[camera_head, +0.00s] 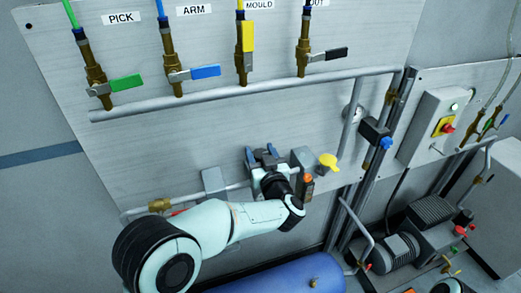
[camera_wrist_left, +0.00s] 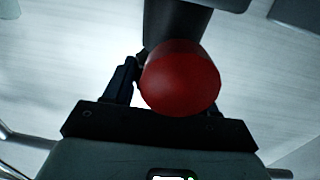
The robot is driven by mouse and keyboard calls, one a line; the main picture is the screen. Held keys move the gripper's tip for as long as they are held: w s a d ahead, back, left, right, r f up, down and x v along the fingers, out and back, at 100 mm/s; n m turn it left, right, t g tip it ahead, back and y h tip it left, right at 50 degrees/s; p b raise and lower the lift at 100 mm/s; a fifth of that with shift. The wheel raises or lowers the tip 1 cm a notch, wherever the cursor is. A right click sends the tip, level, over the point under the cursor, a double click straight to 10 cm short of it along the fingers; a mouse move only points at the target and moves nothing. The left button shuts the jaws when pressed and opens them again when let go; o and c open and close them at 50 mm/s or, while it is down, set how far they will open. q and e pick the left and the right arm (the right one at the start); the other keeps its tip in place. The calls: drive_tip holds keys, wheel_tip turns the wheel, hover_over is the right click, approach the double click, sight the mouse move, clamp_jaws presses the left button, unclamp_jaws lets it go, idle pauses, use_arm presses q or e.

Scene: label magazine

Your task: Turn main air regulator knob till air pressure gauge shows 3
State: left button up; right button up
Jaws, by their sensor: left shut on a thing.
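A round red knob (camera_wrist_left: 180,78) fills the middle of the left wrist view, below a dark grey body. My left gripper (camera_head: 263,158) is shut on this knob, with one dark finger clear at its left side and the other mostly hidden. In the head view my gripper and wrist hide the knob, at the lower middle of the grey panel. My right gripper is not in view.
A yellow knob (camera_head: 328,160) is just right of my gripper, and a blue knob (camera_head: 386,144) is farther right. Several lever valves line the top above a grey pipe (camera_head: 240,91). A blue tank (camera_head: 285,277) lies below my arm. The panel's middle is clear.

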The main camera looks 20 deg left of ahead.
use_arm(q)
drive_tip(key=shift+n+y, duration=0.3)
drive_tip(key=shift+y, duration=0.1)
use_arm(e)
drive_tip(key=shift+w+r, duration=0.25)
use_arm(q)
drive_tip(key=o, duration=1)
drive_tip(key=shift+c, duration=0.2)
drive_tip(key=shift+s+d, duration=0.25)
drive_tip(key=shift+s, duration=0.05)
drive_tip(key=b+v, duration=0.3)
drive_tip(key=v, duration=0.9)
drive_tip(key=shift+s+d+r, duration=0.2)
drive_tip(key=shift+d+r, duration=0.05)
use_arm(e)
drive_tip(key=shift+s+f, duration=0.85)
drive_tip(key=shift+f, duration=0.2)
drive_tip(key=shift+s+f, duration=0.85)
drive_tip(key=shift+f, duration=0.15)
